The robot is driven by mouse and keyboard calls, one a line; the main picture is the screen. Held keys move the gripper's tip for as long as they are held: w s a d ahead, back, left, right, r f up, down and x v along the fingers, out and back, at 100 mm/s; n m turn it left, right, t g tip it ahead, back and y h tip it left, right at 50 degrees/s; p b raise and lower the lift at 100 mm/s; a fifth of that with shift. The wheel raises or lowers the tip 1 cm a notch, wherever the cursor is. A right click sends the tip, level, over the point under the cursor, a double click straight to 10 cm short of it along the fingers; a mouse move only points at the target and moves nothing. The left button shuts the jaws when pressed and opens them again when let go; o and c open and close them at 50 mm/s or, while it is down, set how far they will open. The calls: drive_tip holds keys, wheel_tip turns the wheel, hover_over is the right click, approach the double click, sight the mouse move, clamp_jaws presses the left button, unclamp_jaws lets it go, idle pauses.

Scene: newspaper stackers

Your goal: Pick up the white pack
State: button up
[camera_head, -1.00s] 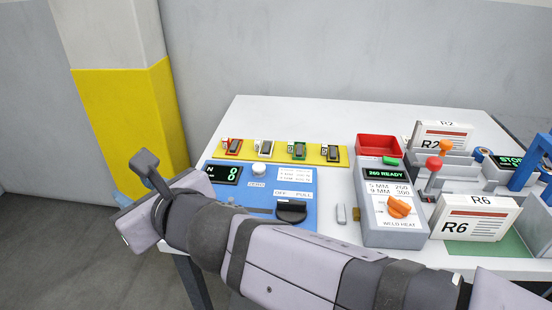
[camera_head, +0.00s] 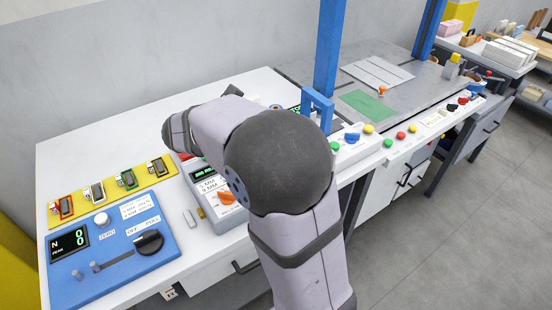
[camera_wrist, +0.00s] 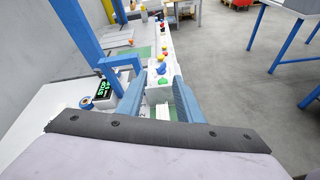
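My gripper (camera_wrist: 160,102) shows in the wrist view with its two blue-grey fingers apart. A white surface, probably the white pack (camera_wrist: 158,97), lies in the gap between the fingers, with a dark figure "2" near its lower left. I cannot tell whether the fingers touch it. In the head view my arm hides the gripper and the area of the packs.
A blue panel (camera_head: 70,290) and a yellow strip (camera_head: 80,205) of small parts lie on the white table. A heat control box (camera_head: 228,212) stands partly behind my arm. A blue upright frame (camera_head: 328,60) and coloured buttons (camera_head: 369,129) are to the right.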

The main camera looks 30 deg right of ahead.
drive_tip(key=shift+w+a+f+n+p, duration=0.2)
drive_tip(key=shift+a+f+n+p, duration=0.35)
drive_tip(key=shift+a+f+p, duration=0.9)
drive_tip(key=shift+w+a+f+n+p, duration=0.15)
drive_tip(key=shift+a+f+n+p, duration=0.55)
drive_tip(key=shift+f, duration=1.35)
drive_tip(key=shift+w+a+f+n+p, duration=0.2)
drive_tip(key=shift+a+f+n+p, duration=0.25)
drive_tip(key=shift+a+f+p, duration=1.05)
drive_tip(key=shift+f+x, duration=0.15)
drive_tip(key=shift+x, duration=1)
drive_tip(key=shift+f+x, duration=0.15)
drive_tip(key=shift+x, duration=1)
drive_tip(key=shift+a, duration=0.1)
clamp_jaws()
